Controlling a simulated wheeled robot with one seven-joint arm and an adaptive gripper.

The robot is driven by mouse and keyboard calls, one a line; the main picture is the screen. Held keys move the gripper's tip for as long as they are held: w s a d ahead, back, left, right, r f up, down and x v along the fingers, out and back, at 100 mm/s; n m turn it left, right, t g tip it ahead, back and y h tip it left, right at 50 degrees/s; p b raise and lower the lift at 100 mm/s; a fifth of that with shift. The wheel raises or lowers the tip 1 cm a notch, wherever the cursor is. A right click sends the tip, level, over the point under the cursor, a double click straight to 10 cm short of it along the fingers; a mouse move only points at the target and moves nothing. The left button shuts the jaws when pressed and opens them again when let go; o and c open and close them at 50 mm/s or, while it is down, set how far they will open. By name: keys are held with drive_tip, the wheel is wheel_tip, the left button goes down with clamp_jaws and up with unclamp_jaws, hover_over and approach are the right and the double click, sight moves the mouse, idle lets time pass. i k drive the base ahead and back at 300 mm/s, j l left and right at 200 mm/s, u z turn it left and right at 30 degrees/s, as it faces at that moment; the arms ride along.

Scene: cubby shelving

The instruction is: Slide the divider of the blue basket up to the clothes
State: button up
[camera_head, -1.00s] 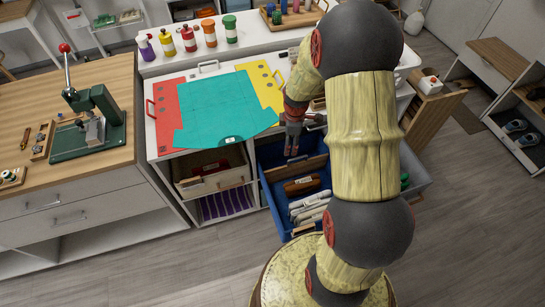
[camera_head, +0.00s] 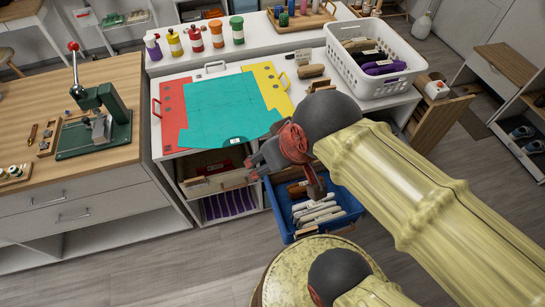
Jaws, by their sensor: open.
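The blue basket (camera_head: 342,222) is pulled out from the cubby unit below the worktop. Brown rolled clothes (camera_head: 296,190) lie toward its back, and several white rolled clothes (camera_head: 318,212) lie toward its front. I cannot clearly make out the divider; my gripper and arm hide part of the basket's back and right side.
A wooden-fronted drawer (camera_head: 215,184) stands part open left of the basket. A white basket (camera_head: 378,70) of rolled clothes sits on the worktop's right. The teal sheet (camera_head: 235,108) lies flat on the worktop. A pulled-out wooden unit (camera_head: 440,110) stands right.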

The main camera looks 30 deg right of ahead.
sight(291, 173)
drive_tip(key=j+z, duration=0.1)
drive_tip(key=z, duration=0.95)
drive_tip(key=i+j, duration=0.05)
